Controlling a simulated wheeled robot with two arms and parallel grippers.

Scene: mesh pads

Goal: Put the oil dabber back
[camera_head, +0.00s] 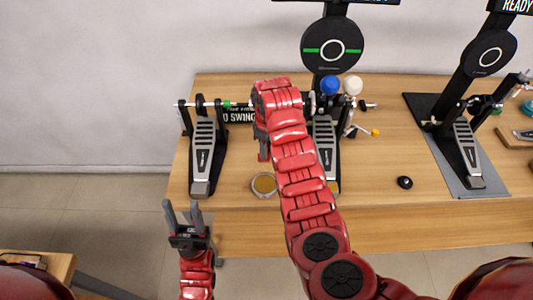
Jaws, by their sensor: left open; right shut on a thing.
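My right arm reaches up over the bench. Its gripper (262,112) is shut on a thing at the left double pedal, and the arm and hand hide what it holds. I cannot make out the oil dabber. A small round tin (264,185) with amber content lies on the bench near the front edge, left of my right forearm. My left gripper (182,212) is open and empty, its fingers pointing up, in front of the bench's front left corner.
On the wooden bench (378,185) stand a left pedal (202,150), a middle pedal (329,140) partly behind my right arm, and a right pedal (466,150) on a dark plate. Round pads (332,65) stand behind.

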